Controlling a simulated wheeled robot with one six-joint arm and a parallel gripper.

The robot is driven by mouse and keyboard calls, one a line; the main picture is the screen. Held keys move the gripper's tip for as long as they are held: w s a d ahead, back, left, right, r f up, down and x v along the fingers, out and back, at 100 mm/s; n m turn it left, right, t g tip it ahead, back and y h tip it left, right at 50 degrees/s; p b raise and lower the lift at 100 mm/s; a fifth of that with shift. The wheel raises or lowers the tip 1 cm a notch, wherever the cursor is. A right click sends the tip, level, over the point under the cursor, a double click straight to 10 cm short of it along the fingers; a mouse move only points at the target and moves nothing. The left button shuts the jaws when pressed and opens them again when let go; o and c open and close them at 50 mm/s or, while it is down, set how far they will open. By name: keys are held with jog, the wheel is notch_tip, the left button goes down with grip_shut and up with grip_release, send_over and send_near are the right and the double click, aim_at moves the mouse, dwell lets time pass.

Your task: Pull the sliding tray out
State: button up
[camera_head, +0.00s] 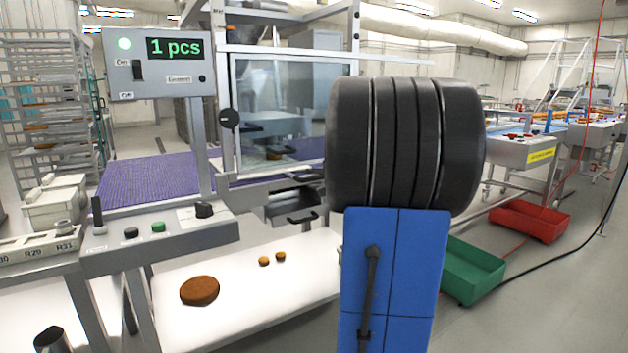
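What looks like the sliding tray (285,207) is a dark grey metal piece low in the machine, below its clear window. A black bar handle (302,217) sticks out at its front. The tray appears to sit under the machine body, and its right end is hidden behind my arm, the large black ribbed and blue part in the foreground. My gripper's fingers do not show, so I cannot see where they are relative to the tray.
A control box (158,63) reads "1 pcs" with a green light. Green (473,272) and red (530,217) crates stand on the floor at right.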

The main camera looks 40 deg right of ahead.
jog(key=shift+w, duration=0.1)
grip_shut()
jog(key=s+d, duration=0.3)
jog(key=d, duration=1.2)
jog(key=s+d, duration=0.4)
jog(key=d, duration=1.1)
jog(key=s+d, duration=0.4)
jog(key=d, duration=1.1)
jog(key=shift+d, duration=0.1)
grip_release()
jog(key=shift+d+f, duration=0.1)
jog(key=v, duration=1.7)
jog(key=shift+s, duration=0.15)
